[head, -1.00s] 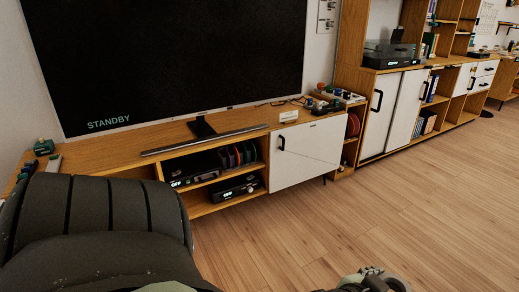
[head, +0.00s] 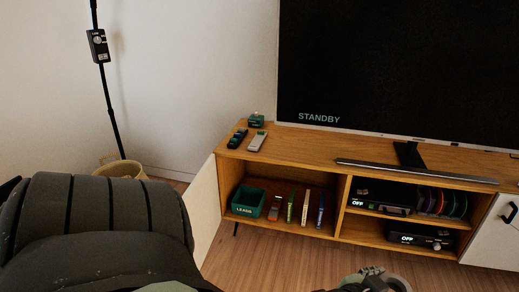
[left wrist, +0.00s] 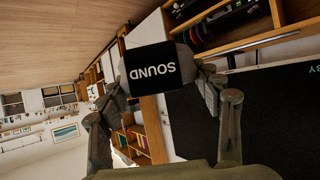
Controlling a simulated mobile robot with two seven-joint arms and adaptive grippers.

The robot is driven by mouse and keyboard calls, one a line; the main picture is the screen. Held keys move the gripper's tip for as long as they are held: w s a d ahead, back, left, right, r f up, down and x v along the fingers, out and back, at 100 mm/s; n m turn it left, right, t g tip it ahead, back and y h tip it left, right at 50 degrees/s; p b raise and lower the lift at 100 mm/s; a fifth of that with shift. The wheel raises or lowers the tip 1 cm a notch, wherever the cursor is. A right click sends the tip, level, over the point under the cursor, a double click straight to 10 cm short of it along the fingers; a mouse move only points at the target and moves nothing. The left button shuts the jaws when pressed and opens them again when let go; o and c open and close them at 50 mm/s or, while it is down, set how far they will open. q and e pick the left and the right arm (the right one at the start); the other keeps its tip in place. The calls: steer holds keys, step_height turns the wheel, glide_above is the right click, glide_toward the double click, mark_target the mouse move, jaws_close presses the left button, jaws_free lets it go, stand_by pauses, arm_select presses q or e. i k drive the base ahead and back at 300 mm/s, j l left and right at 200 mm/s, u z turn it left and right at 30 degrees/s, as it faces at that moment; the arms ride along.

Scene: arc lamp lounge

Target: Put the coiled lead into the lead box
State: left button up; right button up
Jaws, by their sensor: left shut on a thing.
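The lead box is a green open-topped box (head: 247,203) labelled LEADS. It stands in the left compartment of the wooden TV cabinet (head: 340,197), whose white door (head: 204,212) stands open to the left. In the left wrist view my left gripper (left wrist: 165,80) is shut on a dark, flat-faced piece (left wrist: 153,68) labelled SOUND, upside down in the picture. No coils show on it, so I cannot tell whether it is the coiled lead. In the head view the held piece is out of sight.
Several upright books or cases (head: 305,207) stand right of the box.

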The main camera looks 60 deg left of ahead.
mark_target(249, 201)
steer(key=i+j+u, duration=0.1)
steer(key=u, duration=0.35)
steer(key=i+u, duration=0.25)
steer(key=u, duration=0.25)
steer(key=i+u, duration=0.2)
steer(key=u, duration=0.25)
